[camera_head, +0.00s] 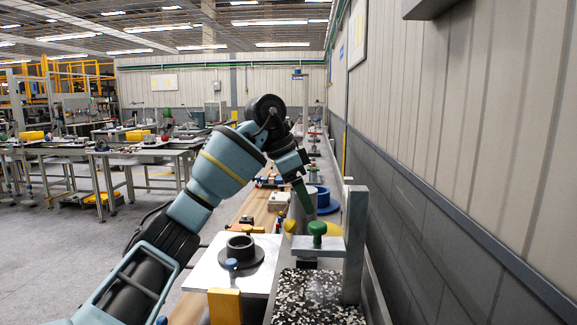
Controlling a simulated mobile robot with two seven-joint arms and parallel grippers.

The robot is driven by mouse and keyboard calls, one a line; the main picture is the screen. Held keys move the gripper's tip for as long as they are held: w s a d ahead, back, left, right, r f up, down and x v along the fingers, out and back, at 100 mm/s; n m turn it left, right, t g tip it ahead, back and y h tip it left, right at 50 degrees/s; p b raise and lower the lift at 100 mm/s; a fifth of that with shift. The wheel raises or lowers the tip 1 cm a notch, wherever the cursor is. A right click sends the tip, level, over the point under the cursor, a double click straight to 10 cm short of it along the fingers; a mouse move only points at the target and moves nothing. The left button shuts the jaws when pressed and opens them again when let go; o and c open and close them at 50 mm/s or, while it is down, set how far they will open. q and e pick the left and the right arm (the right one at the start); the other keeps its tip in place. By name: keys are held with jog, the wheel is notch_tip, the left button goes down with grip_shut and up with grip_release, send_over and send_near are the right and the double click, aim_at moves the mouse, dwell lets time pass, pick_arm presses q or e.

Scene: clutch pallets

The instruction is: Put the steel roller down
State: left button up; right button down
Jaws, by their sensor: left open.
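My left arm reaches in from the lower left and bends down at the wrist. My right gripper is not in view.
A white plate (213,270) bears a dark ring-shaped part (241,249). To its right is a metal fixture with a green knob (317,229) over a speckled black block (317,300). A blue round part (321,196) lies behind. The wall closes off the right side.

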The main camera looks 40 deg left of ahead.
pick_arm(q)
jog(key=v, duration=0.9)
jog(key=shift+o, duration=0.5)
